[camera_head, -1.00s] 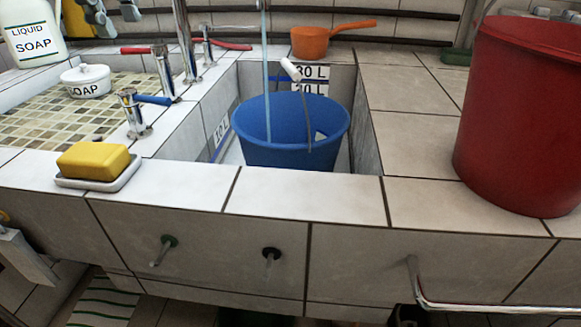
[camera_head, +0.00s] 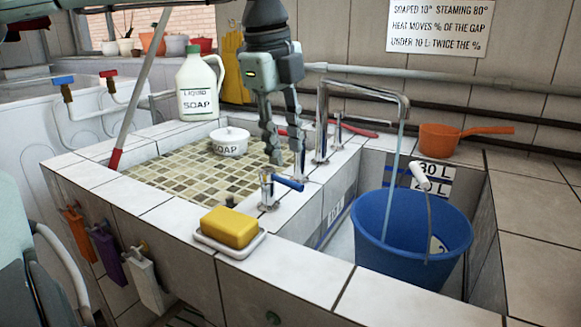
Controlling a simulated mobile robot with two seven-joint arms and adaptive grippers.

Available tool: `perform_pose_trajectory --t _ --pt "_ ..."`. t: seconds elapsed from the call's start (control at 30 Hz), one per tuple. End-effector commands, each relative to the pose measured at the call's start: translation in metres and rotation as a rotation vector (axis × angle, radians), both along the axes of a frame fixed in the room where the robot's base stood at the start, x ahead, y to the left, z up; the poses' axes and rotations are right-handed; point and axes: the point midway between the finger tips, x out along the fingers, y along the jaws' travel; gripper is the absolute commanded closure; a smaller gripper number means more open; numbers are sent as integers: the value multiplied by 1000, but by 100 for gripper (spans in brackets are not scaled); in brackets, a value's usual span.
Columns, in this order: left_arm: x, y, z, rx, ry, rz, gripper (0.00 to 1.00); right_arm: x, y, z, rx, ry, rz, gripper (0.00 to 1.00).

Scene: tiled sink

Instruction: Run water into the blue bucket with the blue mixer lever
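The blue bucket (camera_head: 412,240) stands upright in the sunken basin at the right, its white handle grip (camera_head: 420,175) resting up by the far rim. A stream of water (camera_head: 393,180) falls from the chrome spout (camera_head: 365,90) into it; the water level inside is not clear. The blue mixer lever (camera_head: 288,184) sits on a short chrome tap on the ledge left of the basin, pointing right. My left gripper (camera_head: 286,160) hangs fingers down just above and behind the blue lever, apart from it as far as I can tell. Its fingers are apart and look empty. My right gripper is out of view.
A yellow soap bar (camera_head: 229,227) lies on a white dish at the front ledge. An orange scoop (camera_head: 440,138) lies behind the bucket. A red-ended pole (camera_head: 115,158) leans at left.

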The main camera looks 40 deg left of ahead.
Motion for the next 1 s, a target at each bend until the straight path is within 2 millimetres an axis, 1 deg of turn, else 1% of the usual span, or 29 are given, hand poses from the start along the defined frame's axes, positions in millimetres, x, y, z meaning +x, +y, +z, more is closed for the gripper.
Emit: perform_pose_trajectory --t 0.03,0.1,0.3,0.47,0.7,0.77,0.97,1.0 --pt "1 0 -11 -2 5 -1 67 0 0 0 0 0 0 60" --pt "3 0 -23 -1 6 0 67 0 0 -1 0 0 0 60" --pt "9 0 -49 -1 3 0 67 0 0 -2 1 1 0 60" --pt "11 0 -58 -1 2 1 67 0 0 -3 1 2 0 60" --pt "11 0 -58 0 1 1 67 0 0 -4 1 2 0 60" --pt "11 0 -58 0 1 1 74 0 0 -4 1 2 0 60" --pt "11 0 -58 0 1 1 98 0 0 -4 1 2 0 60" --pt "11 0 -58 0 1 1 100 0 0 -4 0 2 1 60"
